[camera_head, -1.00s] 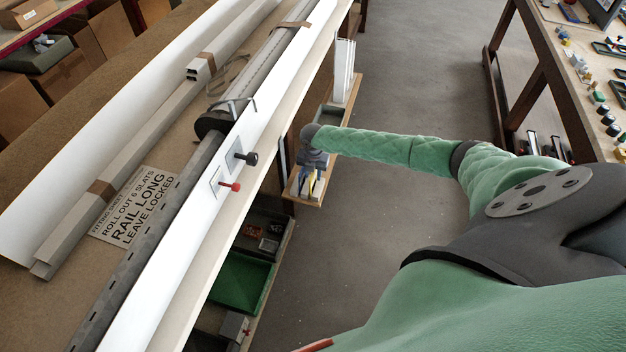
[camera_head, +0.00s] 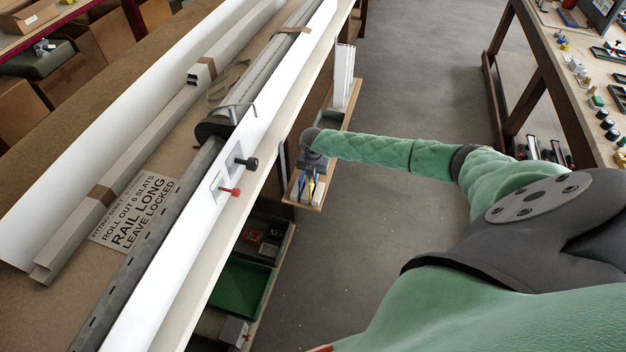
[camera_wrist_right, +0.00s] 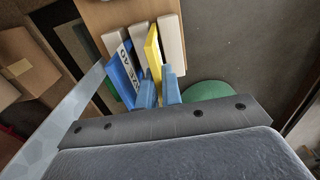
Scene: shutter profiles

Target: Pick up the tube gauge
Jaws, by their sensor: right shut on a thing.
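The tube gauge, which I take to be the yellow strip (camera_wrist_right: 153,55), stands among other strips at a wooden side shelf. My right gripper (camera_wrist_right: 158,90) has its blue fingers closed around the strip's near end in the right wrist view. In the head view the right gripper (camera_head: 312,172) points down over the shelf, and the strip's yellow edge (camera_head: 312,188) shows small below it. A blue piece with a lettered white face (camera_wrist_right: 122,76) leans just left of the fingers. The gauge's lower part is hidden. My left gripper is out of view.
Pale bars (camera_wrist_right: 171,45) stand close around the strip on the wooden shelf (camera_head: 347,112). The bench with the long white profile (camera_head: 200,215), black knob (camera_head: 247,162) and red knob (camera_head: 231,191) is left of my arm. Open floor (camera_head: 400,60) lies right.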

